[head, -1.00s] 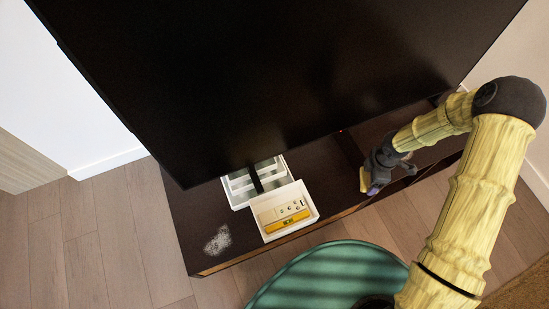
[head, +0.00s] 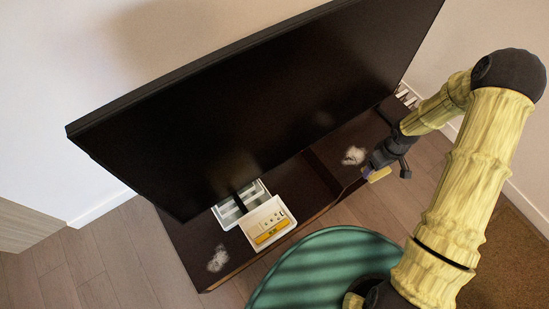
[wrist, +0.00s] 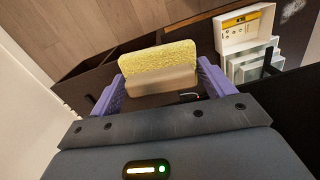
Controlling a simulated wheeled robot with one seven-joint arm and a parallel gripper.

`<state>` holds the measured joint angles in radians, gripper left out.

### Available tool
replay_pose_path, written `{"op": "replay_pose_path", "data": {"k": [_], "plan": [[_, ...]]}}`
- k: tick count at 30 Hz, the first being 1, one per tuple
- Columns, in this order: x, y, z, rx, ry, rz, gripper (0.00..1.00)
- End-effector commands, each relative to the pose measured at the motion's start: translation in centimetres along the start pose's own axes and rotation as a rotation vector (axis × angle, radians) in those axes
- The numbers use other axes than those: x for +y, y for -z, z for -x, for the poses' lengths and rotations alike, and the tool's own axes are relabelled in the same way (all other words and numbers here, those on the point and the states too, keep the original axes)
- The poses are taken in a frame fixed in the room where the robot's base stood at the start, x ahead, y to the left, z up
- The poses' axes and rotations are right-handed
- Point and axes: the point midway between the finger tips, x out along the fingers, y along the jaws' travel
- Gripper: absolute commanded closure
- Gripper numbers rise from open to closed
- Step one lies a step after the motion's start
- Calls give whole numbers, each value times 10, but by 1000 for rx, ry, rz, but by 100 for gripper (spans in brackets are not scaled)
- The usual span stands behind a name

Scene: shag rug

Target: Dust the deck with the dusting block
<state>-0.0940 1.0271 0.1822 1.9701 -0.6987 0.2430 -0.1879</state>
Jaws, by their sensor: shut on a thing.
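The dusting block (wrist: 158,60) is yellow and rough on one side and beige on the other. In the wrist view it sits between the purple fingers of my gripper (wrist: 160,82), which is shut on it. In the head view my gripper (head: 374,168) holds the block (head: 379,174) by the front edge of the dark brown deck (head: 190,236), under the television. A pale dust patch (head: 353,155) lies on the deck just left of my gripper. Another dust patch (head: 217,259) lies at the deck's left end. I cannot tell whether the block touches the deck.
A large black television (head: 250,110) overhangs the deck. A white box (head: 284,227) with a yellow item and a white tray (head: 222,217) stand between the patches. Another pale slotted thing (head: 404,93) is at the far right. A round green striped surface (head: 310,265) is in front.

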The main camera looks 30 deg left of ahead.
Motion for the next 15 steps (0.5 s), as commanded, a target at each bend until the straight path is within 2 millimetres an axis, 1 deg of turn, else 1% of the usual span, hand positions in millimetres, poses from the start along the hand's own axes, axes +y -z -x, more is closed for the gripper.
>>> {"op": "replay_pose_path", "data": {"k": [1,15], "plan": [[4,-6,26,1,-2,-57,37],[34,-48,141,16,-7,-602,37]]}}
